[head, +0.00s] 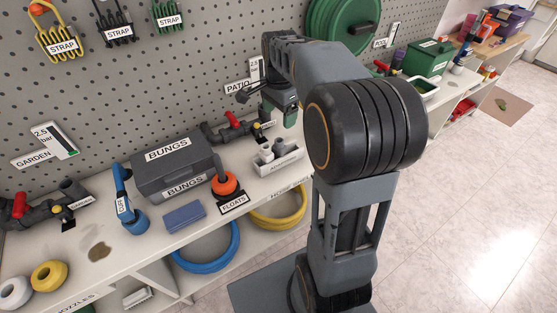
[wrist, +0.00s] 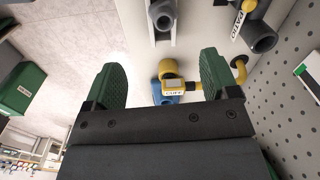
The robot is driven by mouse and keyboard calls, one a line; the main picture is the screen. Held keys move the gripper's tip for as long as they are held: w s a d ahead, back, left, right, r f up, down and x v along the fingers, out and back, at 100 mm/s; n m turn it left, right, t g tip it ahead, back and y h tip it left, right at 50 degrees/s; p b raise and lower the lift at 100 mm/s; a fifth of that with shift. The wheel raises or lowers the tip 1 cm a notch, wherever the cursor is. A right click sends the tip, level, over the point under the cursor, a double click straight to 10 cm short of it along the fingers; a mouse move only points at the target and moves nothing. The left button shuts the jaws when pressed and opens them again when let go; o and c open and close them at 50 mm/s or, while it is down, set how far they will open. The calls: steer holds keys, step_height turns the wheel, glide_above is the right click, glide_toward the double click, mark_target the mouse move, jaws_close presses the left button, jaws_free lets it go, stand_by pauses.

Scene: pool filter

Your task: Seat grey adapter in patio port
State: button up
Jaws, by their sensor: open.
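My gripper (wrist: 163,82) is open, its two green fingers apart with nothing held between them. In the head view my gripper (head: 288,112) is above the shelf near the patio pipe, partly hidden by my arm. The patio port (wrist: 262,38) is a dark grey open pipe end at upper right in the wrist view, right of the fingers. In the head view its pipework (head: 232,128) has a red handle. A grey adapter (head: 265,155) stands in the white tray labelled ADAPTERS (head: 285,167). A hollow grey piece (wrist: 163,14), perhaps an adapter, shows at the wrist view's top.
The pegboard (wrist: 300,110) stands close on the right. The grey BUNGS box (head: 175,165) and orange FLOATS (head: 225,184) stand left of the tray.

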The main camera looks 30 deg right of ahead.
mark_target(279, 140)
steer(key=shift+m, duration=0.5)
steer(key=f, duration=0.2)
steer(key=f+b, duration=0.1)
steer(key=f, duration=0.5)
steer(key=shift+w+d+f+b, duration=0.25)
steer(key=shift+w+d+b, duration=0.05)
steer(key=shift+w, duration=0.05)
steer(key=shift+a+f+b, duration=0.1)
steer(key=shift+f+b, duration=0.45)
steer(key=shift+f, duration=2.5)
steer(key=shift+c, duration=0.4)
steer(key=c, duration=0.8)
